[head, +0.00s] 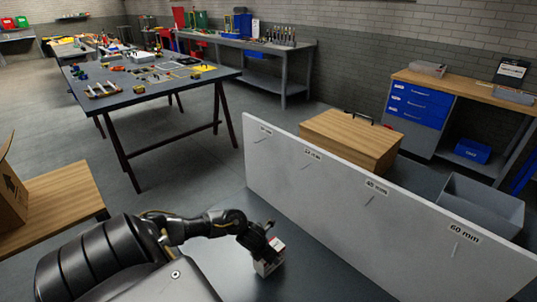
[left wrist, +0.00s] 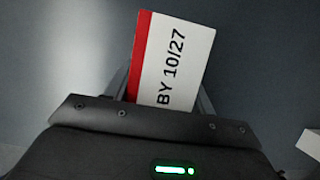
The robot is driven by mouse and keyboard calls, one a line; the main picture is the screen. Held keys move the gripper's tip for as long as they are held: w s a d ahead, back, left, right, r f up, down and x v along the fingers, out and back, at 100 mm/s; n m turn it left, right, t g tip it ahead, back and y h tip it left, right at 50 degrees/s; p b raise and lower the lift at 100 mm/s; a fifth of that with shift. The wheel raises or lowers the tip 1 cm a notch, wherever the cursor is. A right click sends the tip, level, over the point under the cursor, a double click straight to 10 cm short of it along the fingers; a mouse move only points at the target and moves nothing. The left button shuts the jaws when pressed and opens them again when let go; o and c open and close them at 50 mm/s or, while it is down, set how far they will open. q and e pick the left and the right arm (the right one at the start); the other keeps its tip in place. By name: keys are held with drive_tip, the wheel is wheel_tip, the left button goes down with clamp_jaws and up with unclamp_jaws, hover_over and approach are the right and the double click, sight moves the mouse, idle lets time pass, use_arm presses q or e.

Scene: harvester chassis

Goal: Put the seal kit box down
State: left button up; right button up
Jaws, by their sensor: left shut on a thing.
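The seal kit box (head: 269,264) is a small white box with a red band, low over the dark grey tabletop (head: 222,262) in front of the white board. My left gripper (head: 265,247) is shut on it from above. In the left wrist view the box (left wrist: 175,60) sits between the fingers, with its red edge on the left and the print "BY 10/27" showing. I cannot tell whether its underside touches the tabletop. My right gripper is in neither view.
A white upright board (head: 345,200) with pegs and size labels in mm stands right of the box. Behind it are a wooden-topped box (head: 350,138) and a grey open bin (head: 482,205). A wooden surface (head: 60,205) lies at left. Bare tabletop surrounds the box.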

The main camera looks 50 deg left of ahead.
use_arm(q)
drive_tip(key=shift+f, duration=0.95)
drive_tip(key=shift+f, duration=0.15)
drive_tip(key=o, duration=1.2)
